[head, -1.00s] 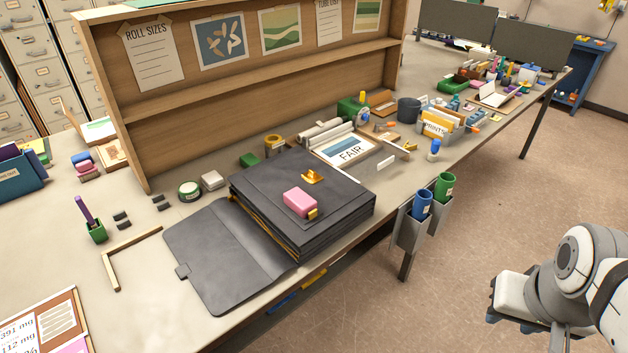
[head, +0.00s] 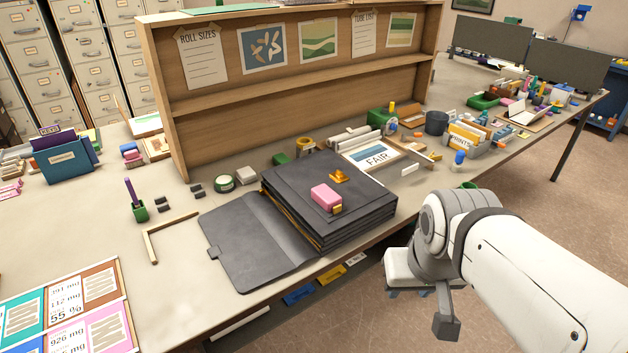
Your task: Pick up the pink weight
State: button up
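The pink weight (head: 326,197) is a small rounded pink block. It lies on top of the thick black portfolio (head: 345,222), near its front, with a small yellow piece (head: 337,209) against its front right corner. My gripper (head: 408,292) is at the lower right, beyond the table's front edge and apart from the portfolio.
An orange-yellow object (head: 339,176) sits behind the weight on the portfolio. The portfolio's open flap (head: 258,240) lies to the left. A wooden shelf (head: 300,85) stands behind.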

aim_at(326, 198)
jog(key=z, duration=0.05)
jog(key=i, duration=1)
jog(key=u, duration=0.05)
